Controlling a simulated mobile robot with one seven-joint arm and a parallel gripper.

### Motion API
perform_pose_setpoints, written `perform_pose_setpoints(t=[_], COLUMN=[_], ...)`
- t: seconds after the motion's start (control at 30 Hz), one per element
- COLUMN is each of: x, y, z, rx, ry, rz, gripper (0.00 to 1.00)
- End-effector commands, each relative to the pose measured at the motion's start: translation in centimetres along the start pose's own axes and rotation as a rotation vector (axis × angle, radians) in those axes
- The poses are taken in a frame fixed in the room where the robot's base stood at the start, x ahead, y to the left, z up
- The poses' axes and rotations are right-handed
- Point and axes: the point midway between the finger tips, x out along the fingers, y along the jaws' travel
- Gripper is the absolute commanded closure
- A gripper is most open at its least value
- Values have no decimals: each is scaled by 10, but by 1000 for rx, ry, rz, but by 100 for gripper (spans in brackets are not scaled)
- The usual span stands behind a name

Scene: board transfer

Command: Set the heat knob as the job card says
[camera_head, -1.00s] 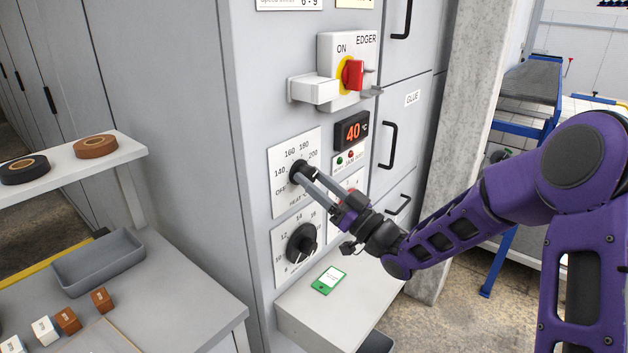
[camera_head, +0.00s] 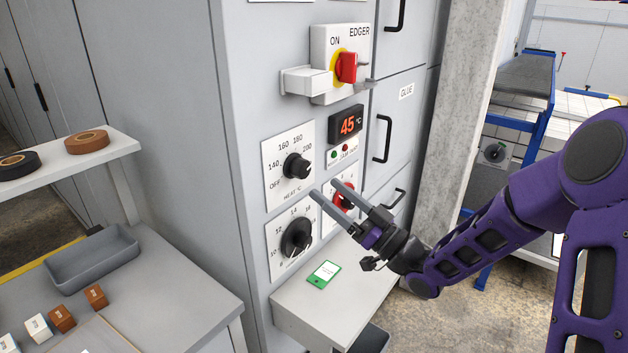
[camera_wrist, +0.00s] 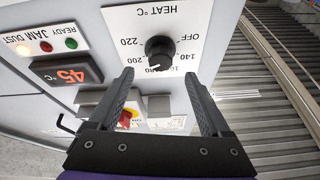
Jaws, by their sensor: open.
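The black heat knob (camera_head: 296,167) sits on a white dial plate marked OFF, 140, 160, 180 and 200. In the wrist view the knob (camera_wrist: 160,49) stands beyond my fingers, with a light mark on its lower side near the 160 to 180 marks; its exact setting is unclear. My gripper (camera_head: 325,188) is open and empty, clear of the knob, to its lower right. The display (camera_head: 346,125) reads 45 °C. A green-edged card (camera_head: 323,274) lies on the ledge below; its text is too small to read.
A second black knob (camera_head: 297,239) is below the heat dial. A red knob (camera_head: 343,196) is partly behind my fingers. The red and yellow EDGER switch (camera_head: 347,68) is above, beside a white box (camera_head: 308,80). A bench with a grey tray (camera_head: 92,256) is at left.

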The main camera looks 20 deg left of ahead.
Motion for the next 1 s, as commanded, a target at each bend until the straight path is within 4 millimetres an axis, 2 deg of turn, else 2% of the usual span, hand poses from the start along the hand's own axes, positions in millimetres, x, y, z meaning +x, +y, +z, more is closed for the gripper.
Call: perform_pose_setpoints(t=[0.03, 0.2, 0.4, 0.6, 1.0], x=[-15, -56, -91, -106, -106], y=[2, 1, 1, 0, 0], z=[1, 1, 1, 0, 3], rx=[1, 0, 1, 1, -11], ry=[-2, -1, 0, 0, -17], rz=[5, 5, 3, 0, 2], gripper=[18, 18, 18, 18, 18])
